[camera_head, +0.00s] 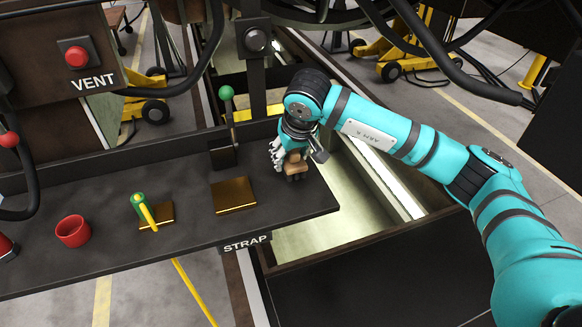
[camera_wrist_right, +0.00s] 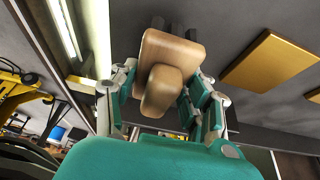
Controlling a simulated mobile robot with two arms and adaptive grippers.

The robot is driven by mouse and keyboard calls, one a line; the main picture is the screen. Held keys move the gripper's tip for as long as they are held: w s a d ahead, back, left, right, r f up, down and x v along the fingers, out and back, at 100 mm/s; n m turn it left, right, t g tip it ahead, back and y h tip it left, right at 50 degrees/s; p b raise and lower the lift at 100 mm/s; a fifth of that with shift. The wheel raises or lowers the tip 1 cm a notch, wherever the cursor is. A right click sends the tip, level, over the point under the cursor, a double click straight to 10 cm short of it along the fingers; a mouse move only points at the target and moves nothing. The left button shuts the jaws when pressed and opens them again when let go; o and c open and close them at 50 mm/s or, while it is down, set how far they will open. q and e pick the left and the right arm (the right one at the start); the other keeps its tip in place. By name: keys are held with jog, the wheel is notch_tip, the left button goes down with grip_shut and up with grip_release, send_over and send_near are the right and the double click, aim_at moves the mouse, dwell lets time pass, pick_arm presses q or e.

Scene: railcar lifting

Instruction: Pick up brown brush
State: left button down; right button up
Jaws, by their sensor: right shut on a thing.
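The brown brush (camera_wrist_right: 166,52) is a tan block with a rounded grip, seen close up in the right wrist view. It sits between the fingers of my right gripper (camera_wrist_right: 165,95), which is shut on it. In the head view the brush (camera_head: 295,168) is partly hidden by the gripper (camera_head: 290,158) and is at the right end of the dark shelf. I cannot tell whether the brush still touches the shelf. My left gripper is not in view.
The dark shelf (camera_head: 110,232) holds a red cup (camera_head: 73,231), two gold plates, one bare (camera_head: 233,195), and a green-topped yellow tool (camera_head: 143,210). A green-knobbed lever (camera_head: 226,110) stands behind. An open pit (camera_head: 325,228) lies right of the shelf. Hoses hang above.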

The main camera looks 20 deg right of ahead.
jog(key=s+d+r+b, duration=0.1)
jog(key=s+d+b, duration=0.4)
jog(key=d, duration=0.8)
jog(key=shift+s+d+r, duration=0.35)
jog(key=shift+s, duration=1.3)
